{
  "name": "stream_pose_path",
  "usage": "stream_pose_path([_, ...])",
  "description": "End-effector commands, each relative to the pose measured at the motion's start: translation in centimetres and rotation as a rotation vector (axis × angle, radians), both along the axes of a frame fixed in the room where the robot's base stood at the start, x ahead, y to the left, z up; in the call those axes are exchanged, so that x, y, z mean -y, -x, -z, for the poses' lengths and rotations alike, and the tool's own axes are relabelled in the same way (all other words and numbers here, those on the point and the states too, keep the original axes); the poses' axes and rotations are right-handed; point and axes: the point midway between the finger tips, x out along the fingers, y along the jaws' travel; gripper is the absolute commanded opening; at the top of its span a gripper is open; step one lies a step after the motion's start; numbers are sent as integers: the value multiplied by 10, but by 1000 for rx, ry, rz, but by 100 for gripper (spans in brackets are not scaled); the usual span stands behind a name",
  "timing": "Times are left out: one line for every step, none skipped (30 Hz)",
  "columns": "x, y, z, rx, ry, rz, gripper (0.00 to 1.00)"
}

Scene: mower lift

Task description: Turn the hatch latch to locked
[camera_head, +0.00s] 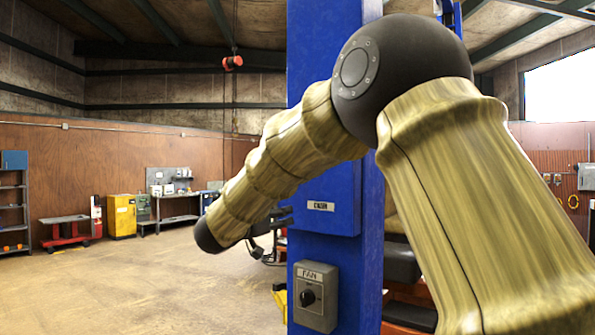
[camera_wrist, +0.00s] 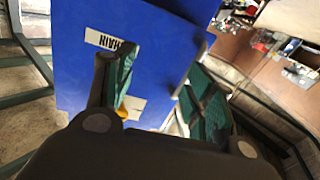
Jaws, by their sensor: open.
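A blue box labelled CHAIN (camera_head: 330,199) is mounted on a blue post. In the wrist view the same blue box (camera_wrist: 150,55) fills the upper middle, with its label tilted. A small grey piece (camera_wrist: 203,48) shows at the box's right edge; I cannot tell whether it is the hatch latch. My gripper (camera_wrist: 163,66) is open, its green-padded fingers in front of the box face, with nothing visible held between them. In the head view my gripper (camera_head: 284,216) is beside the box's left edge, partly hidden by my arm. I cannot make out the latch position.
A grey FAN switch box (camera_head: 316,296) with a black knob sits on the blue post (camera_head: 360,270) below the CHAIN box. Open floor (camera_head: 150,285) lies to the left. A red cart (camera_head: 66,231) and a yellow cabinet (camera_head: 121,215) stand far back.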

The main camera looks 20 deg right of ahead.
Motion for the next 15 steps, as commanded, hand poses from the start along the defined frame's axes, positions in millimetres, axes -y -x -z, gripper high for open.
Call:
stream_pose_path([-4, 7, -45, 27, -13, 23, 54])
stream_pose_path([-5, 12, -65, 37, -18, 36, 54])
stream_pose_path([-7, 18, -86, 47, -28, 51, 54])
stream_pose_path([-9, 22, -101, 55, -35, 61, 54])
stream_pose_path([-11, 26, -114, 60, -40, 69, 54])
stream_pose_path([-12, 30, -128, 65, -48, 78, 54])
stream_pose_path([-13, 33, -137, 69, -53, 84, 54])
stream_pose_path([-14, 36, -144, 71, -56, 89, 54])
stream_pose_path([-15, 38, -150, 72, -60, 95, 54])
stream_pose_path([-15, 40, -154, 74, -63, 98, 54])
stream_pose_path([-15, 40, -157, 76, -64, 100, 54])
stream_pose_path([-14, 40, -159, 76, -65, 101, 54])
stream_pose_path([-12, 40, -160, 76, -67, 102, 54])
stream_pose_path([-11, 38, -161, 76, -67, 102, 54])
stream_pose_path([-8, 36, -161, 75, -67, 102, 54])
